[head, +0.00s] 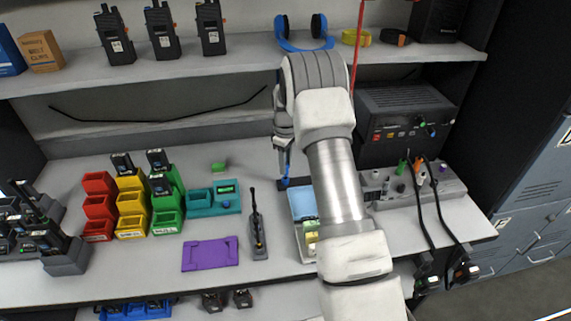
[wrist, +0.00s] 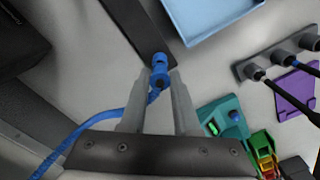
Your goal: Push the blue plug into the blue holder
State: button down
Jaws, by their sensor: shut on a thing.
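The blue plug (wrist: 159,76) with its blue cable (wrist: 100,127) is between the fingertips of my gripper (wrist: 160,84) in the wrist view. My gripper is shut on it. The plug's far end is at the end of a dark strip (wrist: 136,28); I cannot tell whether it touches it or sits in it. In the head view my gripper (head: 284,150) points down, with the blue plug (head: 285,183) small at its tip, by the dark strip. No blue holder can be made out for certain; the plug and fingers may hide it.
A light blue tray (wrist: 207,28) lies close beside the dark strip. A teal tray (head: 228,208), a purple plate (head: 210,254) and a radio on a grey stand (head: 258,232) are to the left. A black power supply (head: 405,122) stands to the right. The shelf (head: 232,50) is above.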

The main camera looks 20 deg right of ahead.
jog(key=shift+f+b, duration=0.9)
jog(key=shift+f, duration=0.25)
dwell(1.4)
jog(key=c, duration=0.6)
grip_release()
jog(key=shift+o, duration=0.2)
jog(key=shift+r, duration=0.1)
